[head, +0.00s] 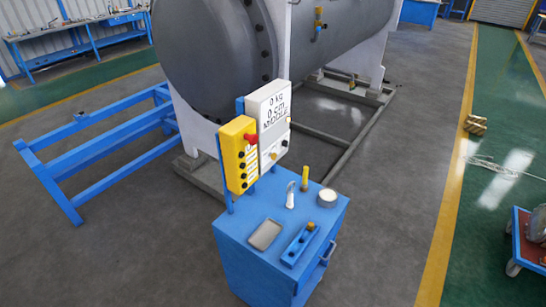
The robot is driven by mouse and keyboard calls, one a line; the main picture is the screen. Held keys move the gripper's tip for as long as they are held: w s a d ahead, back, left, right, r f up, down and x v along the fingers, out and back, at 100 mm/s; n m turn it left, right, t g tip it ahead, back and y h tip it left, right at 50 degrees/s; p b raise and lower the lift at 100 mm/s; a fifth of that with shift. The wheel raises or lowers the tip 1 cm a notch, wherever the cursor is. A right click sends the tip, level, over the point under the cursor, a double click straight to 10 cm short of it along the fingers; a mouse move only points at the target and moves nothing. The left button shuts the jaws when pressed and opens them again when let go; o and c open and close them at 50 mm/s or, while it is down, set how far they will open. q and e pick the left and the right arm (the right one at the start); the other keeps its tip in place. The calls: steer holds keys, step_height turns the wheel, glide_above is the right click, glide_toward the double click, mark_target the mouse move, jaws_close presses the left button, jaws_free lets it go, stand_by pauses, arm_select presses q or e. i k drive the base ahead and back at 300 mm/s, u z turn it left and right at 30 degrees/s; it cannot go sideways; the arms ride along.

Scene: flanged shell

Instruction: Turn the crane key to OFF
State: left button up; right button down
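A yellow control box (236,157) stands upright on a blue post behind the blue cabinet. It has a red button (251,138) at its upper right and several dark buttons down its front. A white panel (269,112) beside it reads "0 KG", "0 cm" and "MIDDLE". A small yellowish knob (273,156) sits low on the white panel; it may be the key, but it is too small to read its position. Neither of my grippers shows in the head view.
The blue cabinet (249,264) carries a grey tray (265,234), a blue tool, a yellow cylinder and a white round item (327,198). A large grey tank (210,60) stands behind. A blue frame (70,165) is at left, a blue cart (521,240) at right. Floor in front is clear.

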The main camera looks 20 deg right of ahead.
mark_target(273, 156)
steer(key=u, duration=0.5)
steer(key=k, duration=1)
steer(key=z, duration=0.55)
steer(key=i, duration=1.3)
steer(key=u, duration=0.3)
